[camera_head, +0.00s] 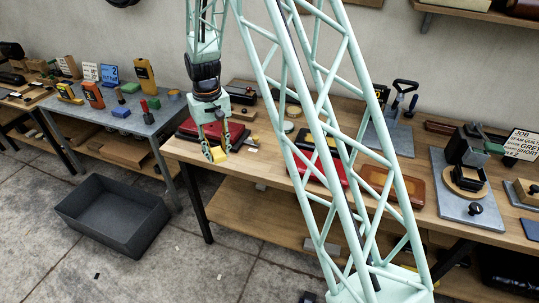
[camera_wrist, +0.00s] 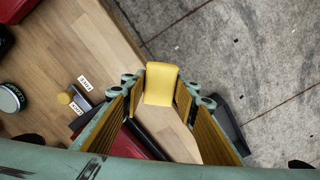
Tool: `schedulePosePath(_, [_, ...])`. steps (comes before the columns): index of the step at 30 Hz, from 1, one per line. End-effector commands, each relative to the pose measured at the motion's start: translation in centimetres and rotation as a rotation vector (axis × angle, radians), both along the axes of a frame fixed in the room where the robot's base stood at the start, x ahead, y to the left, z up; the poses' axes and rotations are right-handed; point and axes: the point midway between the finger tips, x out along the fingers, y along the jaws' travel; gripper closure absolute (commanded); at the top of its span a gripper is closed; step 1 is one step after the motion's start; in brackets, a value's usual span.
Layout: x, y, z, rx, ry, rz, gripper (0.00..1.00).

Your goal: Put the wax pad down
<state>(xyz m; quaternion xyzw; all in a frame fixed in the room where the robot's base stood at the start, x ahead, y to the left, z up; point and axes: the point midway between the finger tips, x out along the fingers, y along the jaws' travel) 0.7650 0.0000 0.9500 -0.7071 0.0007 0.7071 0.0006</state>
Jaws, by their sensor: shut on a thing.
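The wax pad, a small yellow block (camera_head: 217,155), is held between the fingertips of my gripper (camera_head: 216,152). My gripper points down near the front left edge of the wooden bench (camera_head: 262,140). In the wrist view the pad (camera_wrist: 161,82) fills the gap between the yellow-lined fingers of my gripper (camera_wrist: 161,88). It overlaps the bench's edge in that view, with bench wood on one side and grey floor on the other. I cannot tell how high the pad is above the bench top.
A red case (camera_head: 198,132) lies on the bench behind my gripper. A green round tin (camera_wrist: 10,98) and small labelled items (camera_wrist: 80,96) lie on the bench. A grey bin (camera_head: 114,214) stands on the floor. A grey table (camera_head: 150,122) with several tools stands left.

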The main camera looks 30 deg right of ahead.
Motion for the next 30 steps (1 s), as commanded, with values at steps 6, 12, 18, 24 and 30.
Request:
schedulePosePath(6, [-0.8,-1.2,-0.1,0.0,0.002,-0.047,0.84])
schedulePosePath(12, [-2.9,-4.1,-0.4,0.0,0.002,-0.174,0.84])
schedulePosePath(18, [-6.3,-8.2,-0.8,0.0,0.003,-0.369,0.84])
schedulePosePath(24, [-10.4,-12.1,-1.2,0.0,0.004,-0.58,0.84])
schedulePosePath(30, [-13.7,-14.8,-1.4,0.0,0.003,-0.748,0.84])
